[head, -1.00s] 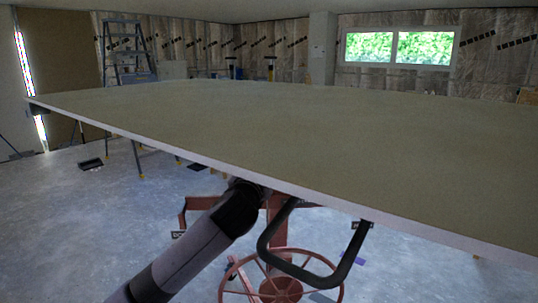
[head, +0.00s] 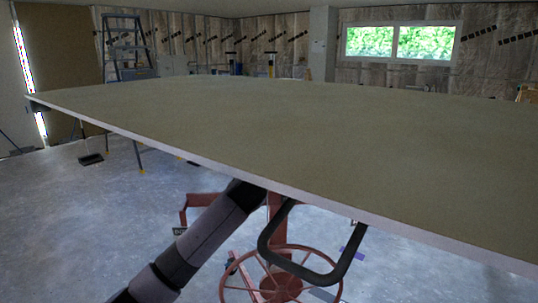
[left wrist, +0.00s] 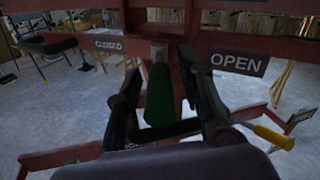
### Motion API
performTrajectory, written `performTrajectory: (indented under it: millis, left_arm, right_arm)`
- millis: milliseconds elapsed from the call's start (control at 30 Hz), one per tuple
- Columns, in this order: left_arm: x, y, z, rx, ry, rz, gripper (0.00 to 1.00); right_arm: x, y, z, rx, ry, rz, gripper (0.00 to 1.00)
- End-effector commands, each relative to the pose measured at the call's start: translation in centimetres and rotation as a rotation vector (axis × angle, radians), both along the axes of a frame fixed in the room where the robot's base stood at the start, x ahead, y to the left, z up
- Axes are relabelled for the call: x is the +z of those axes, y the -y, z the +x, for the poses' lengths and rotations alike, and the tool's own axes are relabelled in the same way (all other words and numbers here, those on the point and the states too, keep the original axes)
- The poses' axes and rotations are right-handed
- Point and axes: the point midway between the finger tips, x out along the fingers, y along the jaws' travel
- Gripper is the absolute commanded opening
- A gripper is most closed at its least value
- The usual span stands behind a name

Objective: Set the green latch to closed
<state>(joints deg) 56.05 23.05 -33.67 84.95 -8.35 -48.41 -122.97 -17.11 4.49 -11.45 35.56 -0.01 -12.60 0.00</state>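The green latch (left wrist: 160,95) hangs down from a red steel beam in the left wrist view, between the white-on-dark CLOSED label (left wrist: 109,45) at left and the OPEN label (left wrist: 239,64) at right. It sits nearer the CLOSED label in the picture. My left gripper (left wrist: 165,98) is open, with one finger on each side of the green grip and gaps visible; firm contact cannot be seen. In the head view the left arm reaches up under the large panel (head: 290,125), which hides the gripper and latch. My right gripper is not in view.
The red lift frame with its spoked wheel (head: 281,275) stands under the panel. A dark U-shaped bar (head: 310,270) hangs beside the arm. A yellow-handled part (left wrist: 273,137) is right of the left gripper. A ladder (head: 125,50) stands at the back left.

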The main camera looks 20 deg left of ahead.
Motion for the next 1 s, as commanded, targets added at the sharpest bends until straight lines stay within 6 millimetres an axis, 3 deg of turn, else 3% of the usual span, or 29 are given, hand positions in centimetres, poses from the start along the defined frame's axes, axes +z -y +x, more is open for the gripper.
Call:
performTrajectory:
  millis: [467,1000]
  left_arm:
    - [-0.03,-0.01,-0.02,0.0,0.0,0.0,0.01]
    - [-0.04,-0.01,-0.02,0.0,-0.001,-0.001,0.0]
  right_arm:
    - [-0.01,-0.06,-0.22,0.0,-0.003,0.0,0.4]
    - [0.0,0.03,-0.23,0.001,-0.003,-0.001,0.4]
